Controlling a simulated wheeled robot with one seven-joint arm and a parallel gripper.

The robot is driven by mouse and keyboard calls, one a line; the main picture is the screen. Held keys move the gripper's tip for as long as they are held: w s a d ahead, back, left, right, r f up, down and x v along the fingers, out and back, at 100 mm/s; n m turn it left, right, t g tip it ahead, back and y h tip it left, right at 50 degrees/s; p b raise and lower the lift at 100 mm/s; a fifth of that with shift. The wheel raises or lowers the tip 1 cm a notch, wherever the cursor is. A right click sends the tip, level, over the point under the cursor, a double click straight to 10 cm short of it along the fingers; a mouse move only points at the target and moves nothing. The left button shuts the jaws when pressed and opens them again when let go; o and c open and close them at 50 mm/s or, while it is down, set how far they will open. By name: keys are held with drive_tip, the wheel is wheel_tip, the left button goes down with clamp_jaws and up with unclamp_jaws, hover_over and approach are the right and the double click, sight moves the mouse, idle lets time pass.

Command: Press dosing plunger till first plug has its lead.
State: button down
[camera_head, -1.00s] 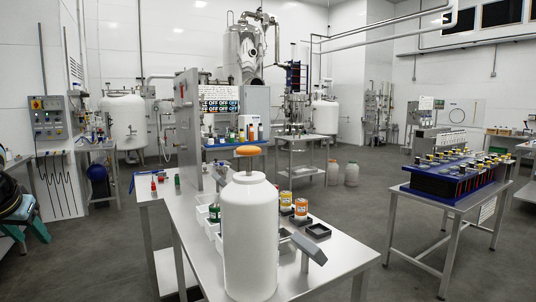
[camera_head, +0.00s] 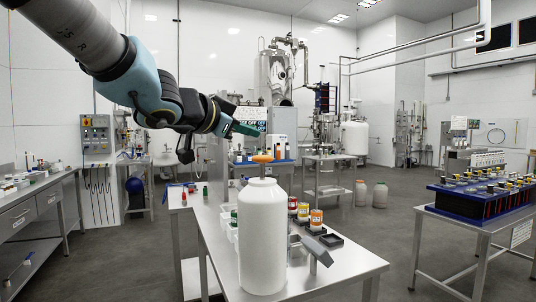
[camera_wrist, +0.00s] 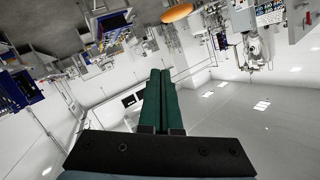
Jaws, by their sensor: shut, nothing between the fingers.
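The dosing plunger shows as an orange knob (camera_head: 262,157) on a thin stem, standing up from a large white bottle (camera_head: 263,230) on the near steel table. A grey spout (camera_head: 313,247) juts out to the bottle's right. The knob also shows at the top of the wrist view (camera_wrist: 178,12). I cannot tell which item is the first plug, and no lead is recognisable.
Small labelled jars (camera_head: 304,213) and black trays (camera_head: 330,240) stand right of the bottle on the steel table (camera_head: 345,267). A blue rack (camera_head: 480,200) stands on another table at the right. Open floor lies between the tables.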

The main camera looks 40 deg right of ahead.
drive_tip(key=shift+d, duration=0.1)
drive_tip(key=b, duration=0.1)
hover_over(262, 169)
drive_tip(key=s+a, duration=0.2)
drive_tip(key=s, duration=0.1)
drive_tip(key=shift+s+d+f, duration=0.1)
drive_tip(key=shift+f, duration=1.35)
drive_tip(key=shift+s+d+f, duration=0.1)
drive_tip(key=shift+f, duration=1.35)
drive_tip(key=shift+f, duration=0.1)
